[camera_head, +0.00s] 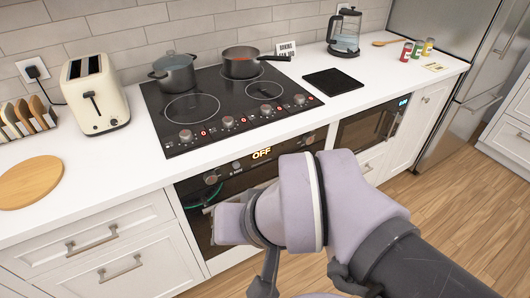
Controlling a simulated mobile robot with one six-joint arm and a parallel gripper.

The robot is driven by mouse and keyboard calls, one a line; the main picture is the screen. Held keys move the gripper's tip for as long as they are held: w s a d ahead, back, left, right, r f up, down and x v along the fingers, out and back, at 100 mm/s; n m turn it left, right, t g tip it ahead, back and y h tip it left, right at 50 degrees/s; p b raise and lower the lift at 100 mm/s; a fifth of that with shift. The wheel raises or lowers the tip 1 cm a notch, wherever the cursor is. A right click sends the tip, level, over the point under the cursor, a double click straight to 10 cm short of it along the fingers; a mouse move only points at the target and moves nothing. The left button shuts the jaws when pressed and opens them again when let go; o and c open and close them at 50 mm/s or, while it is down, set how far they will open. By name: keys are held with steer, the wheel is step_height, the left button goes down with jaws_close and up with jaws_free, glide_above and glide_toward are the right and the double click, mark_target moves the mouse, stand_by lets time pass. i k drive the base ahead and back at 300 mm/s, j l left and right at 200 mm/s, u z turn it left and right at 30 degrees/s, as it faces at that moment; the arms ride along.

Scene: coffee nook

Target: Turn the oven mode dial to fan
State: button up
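The built-in oven (225,185) sits under the counter, below the cooktop. Its lit display (261,153) reads OFF. A small dark round dial (211,178) is on the control panel left of the display, and another dial (309,139) is on the right. I cannot tell from their markings which is the mode dial or where either points. My pale purple arm crosses in front of the oven door from the lower right. My gripper cannot be made out clearly; its fingertips are hidden or cannot be told from the arm links. No contact with a dial is visible.
A toaster (95,95) and round board (30,182) stand left. A smaller appliance (370,122) is right of the oven. Floor is clear at right.

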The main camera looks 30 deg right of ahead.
mark_target(210, 178)
steer(key=k+j, duration=0.15)
steer(key=j, duration=0.25)
steer(key=k+j+z, duration=0.1)
steer(key=j, duration=0.25)
steer(key=k+j, duration=0.25)
steer(key=j, duration=0.15)
steer(key=i+l, duration=0.3)
steer(key=i, duration=0.2)
